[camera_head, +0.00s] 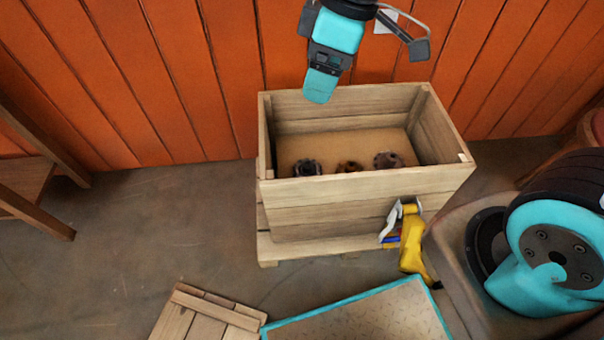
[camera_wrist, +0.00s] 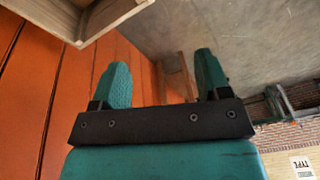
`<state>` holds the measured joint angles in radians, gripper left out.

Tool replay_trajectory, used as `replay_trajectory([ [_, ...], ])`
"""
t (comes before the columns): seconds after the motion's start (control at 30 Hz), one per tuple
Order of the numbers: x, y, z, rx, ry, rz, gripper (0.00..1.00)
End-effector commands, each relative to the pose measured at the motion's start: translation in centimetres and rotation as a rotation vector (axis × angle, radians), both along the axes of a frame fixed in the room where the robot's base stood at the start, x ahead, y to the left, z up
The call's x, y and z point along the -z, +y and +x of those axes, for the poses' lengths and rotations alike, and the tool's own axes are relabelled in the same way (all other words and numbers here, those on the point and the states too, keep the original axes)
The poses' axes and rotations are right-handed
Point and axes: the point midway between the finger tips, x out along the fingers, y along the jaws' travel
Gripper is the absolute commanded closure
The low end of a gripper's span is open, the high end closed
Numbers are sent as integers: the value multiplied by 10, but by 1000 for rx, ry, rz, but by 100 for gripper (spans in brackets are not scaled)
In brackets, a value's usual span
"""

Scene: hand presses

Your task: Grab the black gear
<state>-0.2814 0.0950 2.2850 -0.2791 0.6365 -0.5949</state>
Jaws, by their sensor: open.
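Three gears lie on the floor of an open wooden crate (camera_head: 360,205) in the head view. The left gear (camera_head: 307,167) looks black. The middle gear (camera_head: 349,167) is smaller and brown. The right gear (camera_head: 388,160) is dark brownish grey. The crate's front wall hides their lower parts. My gripper (camera_head: 320,88) is above the crate's back left rim, higher than the gears and apart from them. In the wrist view its two teal fingers (camera_wrist: 161,80) stand wide apart with nothing between them. No gear shows in the wrist view.
The crate's walls rise around the gears; its rim also shows in the wrist view (camera_wrist: 110,20). An orange plank wall (camera_head: 170,80) stands close behind. A yellow tool (camera_head: 412,245) hangs at the crate's front right. A wooden stand (camera_head: 35,190) is at left.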

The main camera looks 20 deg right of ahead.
Motion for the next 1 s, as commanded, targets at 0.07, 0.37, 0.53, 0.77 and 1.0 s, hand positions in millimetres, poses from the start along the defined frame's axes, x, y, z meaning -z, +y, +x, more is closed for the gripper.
replay_trajectory([
  [0.07, 49, 1, 39, -142, -31, -55, 30],
  [0.37, 216, -12, 147, -721, -118, -272, 30],
  [0.53, 287, -22, 172, -965, -115, -357, 30],
  [0.77, 328, -29, 182, -1096, -106, -397, 30],
  [1.0, 380, -36, 186, -1099, -104, -397, 30],
])
